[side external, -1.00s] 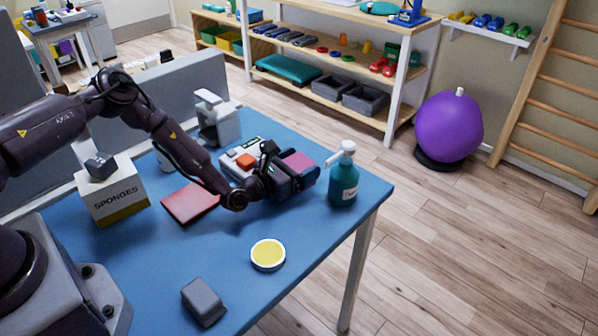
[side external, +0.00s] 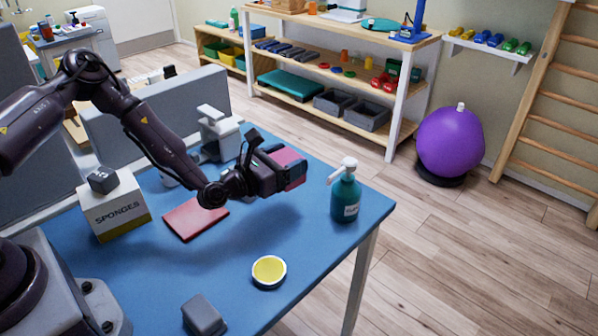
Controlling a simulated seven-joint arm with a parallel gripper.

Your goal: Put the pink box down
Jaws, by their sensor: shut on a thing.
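The pink box (side external: 289,163) is at the end of my gripper (side external: 279,171), partly hidden by the jaws. My gripper is shut on it. The box appears held above the far right part of the blue table (side external: 310,235), left of and beyond the teal pump bottle (side external: 345,196). The height of the box over the tabletop is hard to tell from this view.
A red book-like pad (side external: 195,218) lies left of my gripper, near a sponges box (side external: 114,212). A white device (side external: 217,132) stands behind. A yellow-topped round tub (side external: 269,271) and a grey block (side external: 203,315) are nearer. Table between tub and bottle is clear.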

